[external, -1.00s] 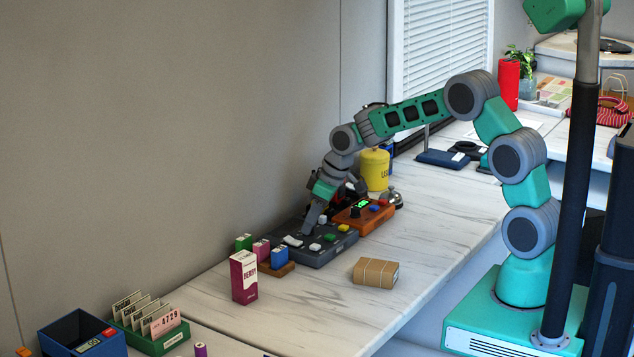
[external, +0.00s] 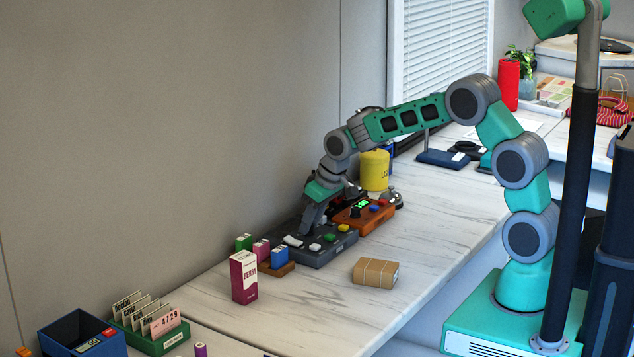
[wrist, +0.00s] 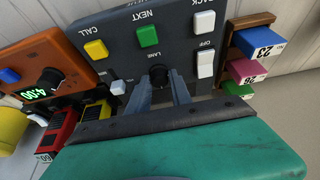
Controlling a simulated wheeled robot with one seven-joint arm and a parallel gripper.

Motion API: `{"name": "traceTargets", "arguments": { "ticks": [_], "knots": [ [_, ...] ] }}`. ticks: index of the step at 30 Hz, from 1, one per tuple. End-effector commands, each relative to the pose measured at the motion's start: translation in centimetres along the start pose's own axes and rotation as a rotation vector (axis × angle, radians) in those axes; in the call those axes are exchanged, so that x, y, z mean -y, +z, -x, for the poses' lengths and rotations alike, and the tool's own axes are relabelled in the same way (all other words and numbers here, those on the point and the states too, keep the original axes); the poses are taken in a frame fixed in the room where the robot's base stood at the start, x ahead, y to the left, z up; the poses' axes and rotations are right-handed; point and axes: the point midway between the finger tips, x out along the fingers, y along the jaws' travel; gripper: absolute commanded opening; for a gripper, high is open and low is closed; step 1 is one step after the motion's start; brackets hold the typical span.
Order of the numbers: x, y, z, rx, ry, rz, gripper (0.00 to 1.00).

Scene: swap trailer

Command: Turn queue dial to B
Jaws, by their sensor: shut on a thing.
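The dark grey queue panel (external: 322,252) lies on the counter against the wall; it also shows in the wrist view (wrist: 118,48). Its black dial (wrist: 158,74), marked LANE, sits between the fingertips of my gripper (wrist: 160,86). The fingers point down at the panel and are shut on the dial. In the external view my gripper (external: 308,228) stands over the panel's far side and hides the dial. The fingers cover part of the dial, so its pointer and any letters round it cannot be read.
The panel carries yellow CALL (wrist: 96,49) and green NEXT (wrist: 148,36) buttons and white keys. An orange timer box (external: 366,216) stands close on one side, a wooden rack of small boxes (external: 280,269) on the other. A brown parcel (external: 376,272) lies in front, with clear counter around it.

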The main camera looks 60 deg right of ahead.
Motion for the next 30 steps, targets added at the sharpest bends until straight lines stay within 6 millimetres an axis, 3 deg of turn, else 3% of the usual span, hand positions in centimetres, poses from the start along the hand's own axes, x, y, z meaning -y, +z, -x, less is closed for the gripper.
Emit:
{"name": "traceTargets", "arguments": {
  "ticks": [1, 2, 9, 17, 30],
  "knots": [
    [0.0, -0.1, 0.0, -0.001, 0.0, 0.0, 0.0],
    [0.0, -0.1, 0.0, -0.001, 0.0, 0.0, 0.28],
    [0.0, 0.0, 0.0, -0.001, 0.0, 0.001, 0.46],
    [0.0, -0.1, 0.3, -0.001, 0.0, 0.001, 0.46],
    [0.0, -0.1, 7.5, -0.002, 0.0, 0.001, 0.46]
  ]
}}
